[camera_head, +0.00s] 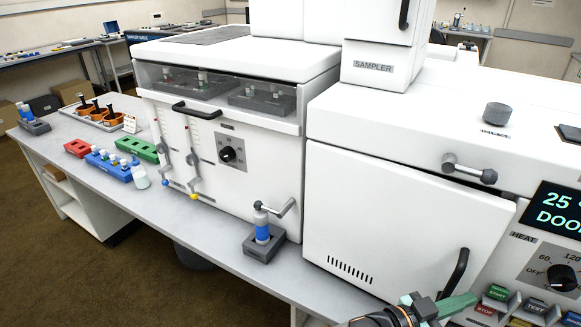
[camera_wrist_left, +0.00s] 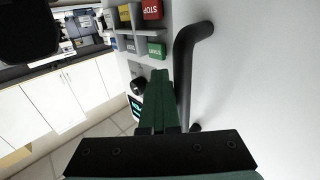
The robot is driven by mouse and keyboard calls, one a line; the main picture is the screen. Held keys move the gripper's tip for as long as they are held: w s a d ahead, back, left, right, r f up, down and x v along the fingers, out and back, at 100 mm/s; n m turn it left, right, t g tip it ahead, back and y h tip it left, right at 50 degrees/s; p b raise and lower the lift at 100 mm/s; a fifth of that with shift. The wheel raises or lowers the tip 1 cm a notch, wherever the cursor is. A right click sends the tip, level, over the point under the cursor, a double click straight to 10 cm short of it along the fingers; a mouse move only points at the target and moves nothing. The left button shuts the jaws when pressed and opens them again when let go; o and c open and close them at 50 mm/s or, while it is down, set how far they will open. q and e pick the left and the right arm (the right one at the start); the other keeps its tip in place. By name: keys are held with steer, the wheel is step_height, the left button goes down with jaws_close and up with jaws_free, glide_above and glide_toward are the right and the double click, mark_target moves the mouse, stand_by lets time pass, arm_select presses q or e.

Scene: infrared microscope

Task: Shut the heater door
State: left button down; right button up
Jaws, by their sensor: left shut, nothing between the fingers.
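The heater door (camera_head: 375,215) is the large white panel on the front of the right-hand machine. A dark gap runs along its top edge and widens to the right, so it looks slightly ajar. Its black bar handle (camera_head: 455,272) is near the right edge. My left gripper (camera_head: 452,305) has green fingers, shut and empty, low beside the handle. In the left wrist view the fingers (camera_wrist_left: 160,95) lie alongside the handle (camera_wrist_left: 188,70), with the white door (camera_wrist_left: 265,90) to the right. I cannot tell whether they touch. My right gripper is out of view.
A control panel with a black knob (camera_head: 562,277), coloured buttons (camera_head: 497,292) and a display (camera_head: 556,210) is right of the door. A grey latch lever (camera_head: 470,169) is above it. A blue bottle in a grey holder (camera_head: 263,245) stands on the bench to the left.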

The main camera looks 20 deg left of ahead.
arm_select(q)
steer(key=shift+w+a+f, duration=0.15)
steer(key=shift+w+a, duration=0.15)
steer(key=shift+w, duration=0.1)
steer(key=shift+a, duration=0.1)
steer(key=shift+s+d, duration=0.15)
steer(key=shift+d, duration=0.05)
steer(key=shift+s, duration=0.1)
